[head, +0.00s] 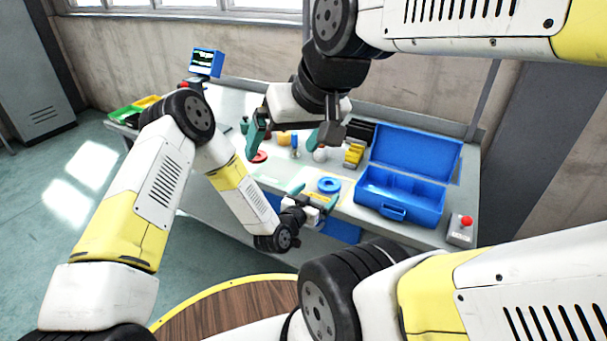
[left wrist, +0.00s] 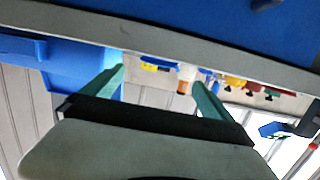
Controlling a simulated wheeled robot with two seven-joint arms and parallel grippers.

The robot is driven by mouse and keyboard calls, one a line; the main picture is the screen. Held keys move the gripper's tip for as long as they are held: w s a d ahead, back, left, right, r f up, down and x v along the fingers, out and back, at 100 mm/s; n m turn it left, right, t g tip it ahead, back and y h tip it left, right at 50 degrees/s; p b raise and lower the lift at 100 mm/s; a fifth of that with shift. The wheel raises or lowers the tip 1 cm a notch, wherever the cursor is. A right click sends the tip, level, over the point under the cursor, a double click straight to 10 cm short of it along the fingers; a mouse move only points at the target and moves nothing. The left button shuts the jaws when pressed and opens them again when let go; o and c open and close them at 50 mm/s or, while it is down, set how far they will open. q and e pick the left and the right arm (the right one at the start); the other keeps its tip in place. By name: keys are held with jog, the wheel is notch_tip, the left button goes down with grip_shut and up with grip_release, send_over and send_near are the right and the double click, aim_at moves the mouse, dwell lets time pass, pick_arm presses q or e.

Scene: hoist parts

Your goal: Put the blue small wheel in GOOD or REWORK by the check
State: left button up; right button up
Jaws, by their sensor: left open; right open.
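A blue ring-shaped wheel (head: 329,185) lies flat on the bench near its front edge in the head view. My left gripper (head: 315,196) is open just in front of it, apparently apart from it. Its open green fingers (left wrist: 157,90) show in the left wrist view with nothing clearly between them. My right gripper (head: 290,139) is open above the bench, over several small parts. A green tray (head: 124,116) and a yellow tray (head: 147,101) sit at the far left end; no labels are readable. A screen (head: 206,62) stands behind, its text too small to read.
An open blue case (head: 400,205) stands on the right of the bench, beside a box with a red button (head: 466,221). A red disc (head: 258,156), a yellow part (head: 354,154) and other small parts lie around the middle. Bare bench shows at the left.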

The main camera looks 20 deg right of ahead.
aim_at(331, 181)
pick_arm(q)
jog(key=shift+s+d+f, duration=0.1)
jog(key=shift+s+f, duration=0.05)
jog(key=shift+f, duration=0.1)
jog(key=shift+w+d+f, duration=0.1)
jog(key=shift+w+d, duration=0.1)
jog(key=shift+d, duration=0.05)
jog(key=x, duration=0.7)
jog(key=shift+w+a, duration=0.1)
jog(key=c, duration=2)
jog(key=shift+c, duration=0.7)
